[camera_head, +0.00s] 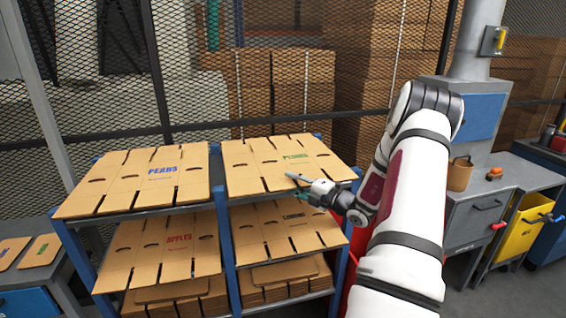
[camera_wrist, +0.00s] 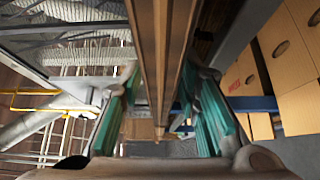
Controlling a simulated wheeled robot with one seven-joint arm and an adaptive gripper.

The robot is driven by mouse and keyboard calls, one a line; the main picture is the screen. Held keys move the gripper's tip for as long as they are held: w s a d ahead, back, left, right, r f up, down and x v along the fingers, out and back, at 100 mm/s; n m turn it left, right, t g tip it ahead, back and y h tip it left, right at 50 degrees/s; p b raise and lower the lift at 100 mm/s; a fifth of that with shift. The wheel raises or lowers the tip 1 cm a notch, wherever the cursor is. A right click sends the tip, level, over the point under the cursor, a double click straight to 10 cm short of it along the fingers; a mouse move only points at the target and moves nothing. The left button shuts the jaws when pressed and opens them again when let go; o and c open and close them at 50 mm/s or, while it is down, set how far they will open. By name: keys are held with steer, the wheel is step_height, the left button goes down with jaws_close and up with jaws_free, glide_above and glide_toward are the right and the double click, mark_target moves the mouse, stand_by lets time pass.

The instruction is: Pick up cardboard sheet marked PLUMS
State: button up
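Flat die-cut cardboard sheets lie in four stacks on a blue-framed rack. The top right sheet (camera_head: 262,158) has green lettering that I cannot read surely. The lower right sheet (camera_head: 262,236) has a small dark label, also unreadable. No label reads clearly as PLUMS. My gripper (camera_head: 299,187) is at the front edge of the top right shelf, one finger above the sheet. In the wrist view, my gripper's (camera_wrist: 160,118) teal-padded fingers stand apart on either side of brown cardboard edges (camera_wrist: 161,60). Gaps show on both sides, so it is open.
The PEARS sheet (camera_head: 138,180) is top left and the APPLES sheet (camera_head: 163,250) lower left. A blue rack post (camera_head: 223,225) divides the stacks. A mesh fence (camera_head: 280,85) stands behind. A grey workbench (camera_head: 490,190) and yellow bin (camera_head: 522,228) are to the right.

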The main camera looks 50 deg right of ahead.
jaws_close()
steer(key=shift+r, duration=0.1)
